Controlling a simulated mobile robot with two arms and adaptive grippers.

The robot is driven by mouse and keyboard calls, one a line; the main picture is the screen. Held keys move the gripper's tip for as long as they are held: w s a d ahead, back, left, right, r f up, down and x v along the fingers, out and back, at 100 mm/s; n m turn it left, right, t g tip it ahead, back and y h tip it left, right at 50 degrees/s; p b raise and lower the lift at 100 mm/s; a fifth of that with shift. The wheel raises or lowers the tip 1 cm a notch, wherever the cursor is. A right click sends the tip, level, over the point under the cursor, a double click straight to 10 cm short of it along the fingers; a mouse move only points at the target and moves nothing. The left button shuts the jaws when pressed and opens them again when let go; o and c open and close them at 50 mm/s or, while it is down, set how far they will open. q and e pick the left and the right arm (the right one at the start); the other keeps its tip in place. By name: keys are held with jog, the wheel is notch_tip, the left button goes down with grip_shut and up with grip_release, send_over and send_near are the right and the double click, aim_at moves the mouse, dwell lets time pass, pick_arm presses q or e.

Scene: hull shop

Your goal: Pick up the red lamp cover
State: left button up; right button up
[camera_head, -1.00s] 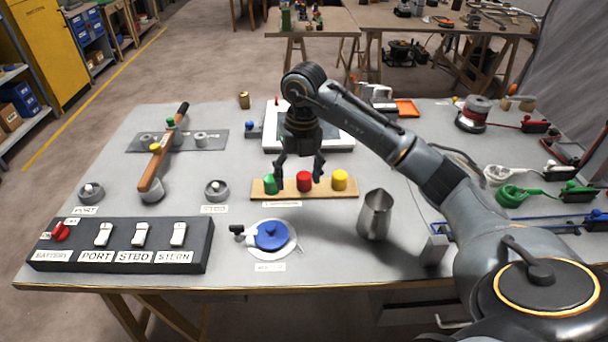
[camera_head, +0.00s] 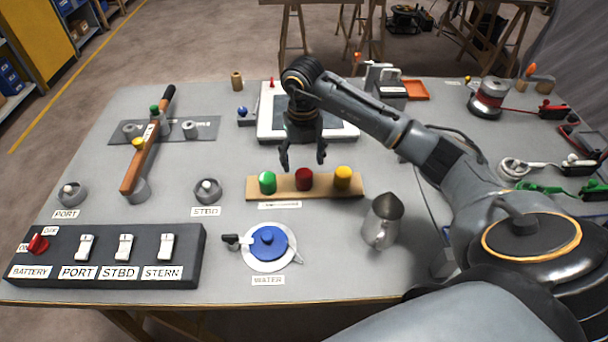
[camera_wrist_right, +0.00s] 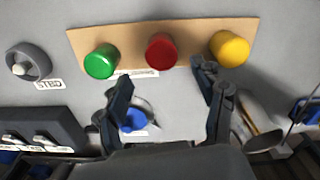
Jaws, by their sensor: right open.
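The red lamp cover (camera_head: 304,179) stands in the middle of a wooden strip (camera_head: 252,191), between a green cover (camera_head: 267,183) and a yellow cover (camera_head: 343,177). In the right wrist view the red cover (camera_wrist_right: 161,51) is beyond the fingertips, roughly between them and apart from both. My right gripper (camera_head: 304,160) is open and empty, pointing down above or just behind the strip in the head view. It also shows in the right wrist view (camera_wrist_right: 160,78). My left gripper is not seen.
A steel jug (camera_head: 382,220) stands right of and nearer than the strip.

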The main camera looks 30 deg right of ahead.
aim_at(304, 173)
jog(key=shift+w+f, duration=0.15)
jog(key=shift+f, duration=0.75)
jog(key=shift+d+f, duration=0.1)
jog(key=shift+f, duration=0.2)
notch_tip(304, 173, down, 4)
jog(key=shift+d+f+p, duration=0.1)
jog(key=shift+f+p, duration=0.05)
jog(key=shift+p, duration=0.7)
jog(key=shift+f, duration=0.2)
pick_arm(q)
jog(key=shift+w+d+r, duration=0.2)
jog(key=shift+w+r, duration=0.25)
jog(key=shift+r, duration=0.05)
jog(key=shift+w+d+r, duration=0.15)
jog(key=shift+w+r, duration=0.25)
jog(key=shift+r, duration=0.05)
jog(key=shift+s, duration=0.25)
pick_arm(e)
jog(key=c, duration=1)
